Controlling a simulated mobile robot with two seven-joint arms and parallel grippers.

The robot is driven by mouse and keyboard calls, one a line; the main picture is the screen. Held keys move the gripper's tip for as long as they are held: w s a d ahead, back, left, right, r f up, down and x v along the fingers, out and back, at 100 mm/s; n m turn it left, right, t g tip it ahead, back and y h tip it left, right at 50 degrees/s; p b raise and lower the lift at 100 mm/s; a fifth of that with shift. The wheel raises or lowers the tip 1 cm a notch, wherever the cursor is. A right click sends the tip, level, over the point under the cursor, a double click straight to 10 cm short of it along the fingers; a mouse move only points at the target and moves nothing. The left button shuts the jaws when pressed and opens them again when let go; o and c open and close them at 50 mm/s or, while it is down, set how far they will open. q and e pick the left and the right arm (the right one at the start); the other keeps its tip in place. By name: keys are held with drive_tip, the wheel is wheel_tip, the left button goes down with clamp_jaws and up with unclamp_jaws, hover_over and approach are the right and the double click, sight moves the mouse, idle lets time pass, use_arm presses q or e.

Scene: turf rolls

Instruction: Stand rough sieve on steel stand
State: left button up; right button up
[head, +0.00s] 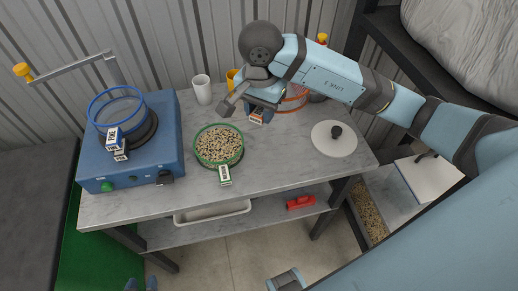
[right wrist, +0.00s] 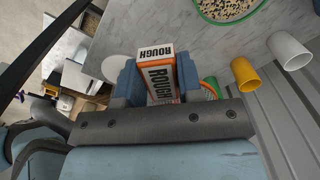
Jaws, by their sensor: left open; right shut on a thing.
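My right gripper (head: 262,106) is shut on the orange-and-white label block (right wrist: 162,77) marked ROUGH, near the back of the bench. The rough sieve's orange rim (head: 293,104) shows just right of the gripper in the head view, mostly hidden by my right arm. A sliver of orange and green shows beside the block in the right wrist view. I cannot clearly make out a steel stand; the area behind my arm is hidden. My left gripper (head: 141,284) is open and empty at the bottom edge of the head view, with only its fingertips showing.
A green sieve (head: 219,129) with seeds stands mid-bench. A blue sieve (head: 117,104) sits on the blue machine (head: 166,135) at left. White (head: 202,90) and yellow (head: 231,77) cups stand behind. A white lid (head: 324,146) lies right. Bare bench (head: 275,165) lies between.

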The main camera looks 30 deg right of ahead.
sight(260, 167)
drive_tip(key=shift+f+m, duration=0.25)
drive_tip(key=shift+m, duration=0.05)
wheel_tip(260, 167, down, 19)
drive_tip(key=shift+f, duration=0.2)
drive_tip(key=shift+f, duration=0.2)
drive_tip(key=o, duration=1)
drive_tip(key=shift+r, duration=0.15)
